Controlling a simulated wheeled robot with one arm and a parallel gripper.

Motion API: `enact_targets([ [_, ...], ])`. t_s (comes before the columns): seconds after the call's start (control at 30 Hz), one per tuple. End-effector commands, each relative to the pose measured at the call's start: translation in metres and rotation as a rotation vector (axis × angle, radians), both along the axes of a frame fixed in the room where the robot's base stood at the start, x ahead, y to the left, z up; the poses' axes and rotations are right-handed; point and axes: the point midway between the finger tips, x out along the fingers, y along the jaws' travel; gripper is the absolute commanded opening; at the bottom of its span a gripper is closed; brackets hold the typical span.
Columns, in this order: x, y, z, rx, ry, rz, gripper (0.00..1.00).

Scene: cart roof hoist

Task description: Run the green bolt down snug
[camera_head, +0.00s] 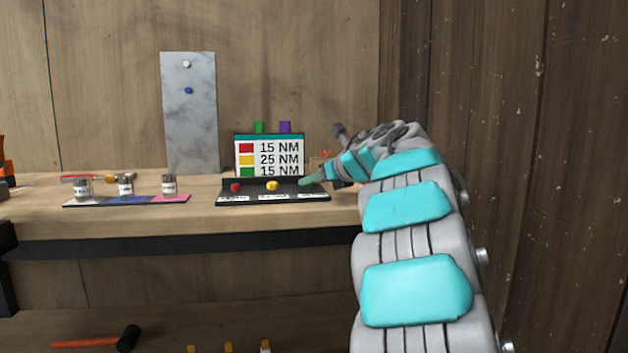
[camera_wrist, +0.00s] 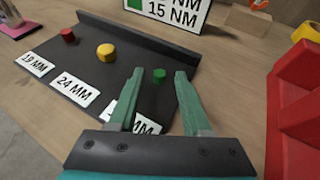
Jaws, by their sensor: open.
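The green bolt (camera_wrist: 159,75) stands on the black bolt plate (camera_wrist: 85,72), at the right end of its row. A red bolt (camera_wrist: 67,34) and a yellow bolt (camera_wrist: 106,52) stand to its left; they also show in the head view, red (camera_head: 235,187) and yellow (camera_head: 272,185). My gripper (camera_wrist: 157,72) is open, its two green fingers either side of the green bolt in the wrist view, with gaps to both. I cannot tell whether the fingertips are level with the bolt.
A torque card (camera_head: 269,157) stands behind the plate, with 15 NM beside green. Labels lie along the plate's front; the one by the green bolt is partly hidden. Several jars (camera_head: 125,186) stand left. A red object (camera_wrist: 295,105) is close right in the wrist view.

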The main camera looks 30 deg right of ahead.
Motion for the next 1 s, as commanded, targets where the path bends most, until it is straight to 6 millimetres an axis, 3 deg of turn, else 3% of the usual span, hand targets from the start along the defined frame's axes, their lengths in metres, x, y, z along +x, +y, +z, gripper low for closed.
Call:
enact_targets([
  [0.3, 0.0046, 0.0011, -0.0016, 0.001, -0.001, 0.0, 0.48],
  [0.73, 0.0044, 0.0012, -0.0015, 0.001, -0.001, 0.0, 0.0],
  [1.0, 0.0044, 0.0013, -0.0015, 0.001, -0.001, 0.001, 0.0],
])
